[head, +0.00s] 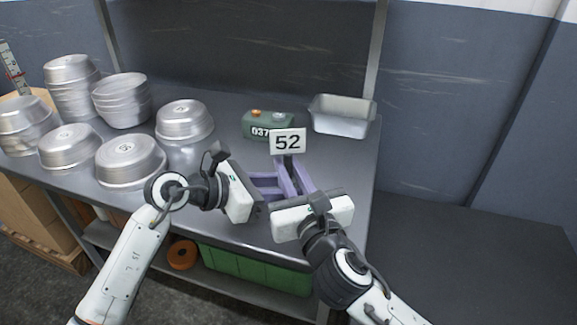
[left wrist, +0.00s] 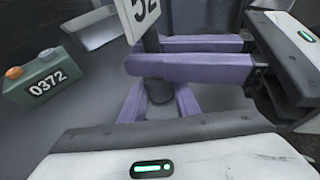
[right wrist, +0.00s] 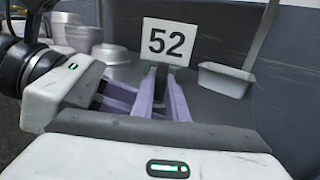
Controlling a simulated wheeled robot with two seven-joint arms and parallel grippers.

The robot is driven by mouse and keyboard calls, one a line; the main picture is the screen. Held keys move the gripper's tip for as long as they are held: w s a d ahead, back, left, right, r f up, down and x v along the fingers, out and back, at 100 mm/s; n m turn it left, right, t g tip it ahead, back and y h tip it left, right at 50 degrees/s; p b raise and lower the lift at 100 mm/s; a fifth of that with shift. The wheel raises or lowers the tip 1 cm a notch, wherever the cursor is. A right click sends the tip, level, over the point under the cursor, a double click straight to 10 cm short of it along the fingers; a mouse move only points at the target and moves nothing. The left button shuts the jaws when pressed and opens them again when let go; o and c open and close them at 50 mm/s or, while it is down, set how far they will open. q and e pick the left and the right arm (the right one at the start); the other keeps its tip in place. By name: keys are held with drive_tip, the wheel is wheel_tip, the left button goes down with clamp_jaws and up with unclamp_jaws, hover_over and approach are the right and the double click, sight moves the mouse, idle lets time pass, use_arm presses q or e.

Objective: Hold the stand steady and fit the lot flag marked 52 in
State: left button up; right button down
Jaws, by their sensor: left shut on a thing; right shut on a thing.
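The lot flag (head: 287,141) is a white card with a black 52, upright on a dark stem; it also shows in the right wrist view (right wrist: 168,41) and is cut off by the top edge of the left wrist view. My right gripper (head: 288,161) is shut on the flag's stem below the card. The stand (left wrist: 160,92) is a small dark post, low between the purple fingers of my left gripper (left wrist: 159,87), which is shut on it. The stem is above the stand; whether it is inside the stand is hidden by the fingers.
A green counter box (head: 268,125) reading 0372 stands behind the flag. An empty metal loaf pan (head: 342,118) is at the back right. Several stacked round pans (head: 120,100) fill the table's left. A green bin (head: 255,270) is on the shelf below.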

use_arm(q)
drive_tip(key=shift+f, duration=0.35)
use_arm(e)
drive_tip(key=shift+f, duration=0.15)
drive_tip(key=c, duration=1.7)
unclamp_jaws()
use_arm(q)
drive_tip(key=shift+s, duration=0.1)
use_arm(e)
drive_tip(key=shift+o, duration=0.2)
drive_tip(key=v, duration=1.2)
use_arm(q)
drive_tip(key=o, duration=1.2)
drive_tip(key=shift+a, duration=0.1)
drive_tip(key=shift+a+r, duration=0.1)
drive_tip(key=shift+a, duration=0.1)
drive_tip(key=v, duration=1.1)
drive_tip(key=shift+s+a+r, duration=0.1)
drive_tip(key=shift+r, duration=0.3)
drive_tip(key=shift+s, duration=0.1)
use_arm(e)
drive_tip(key=shift+s, duration=0.1)
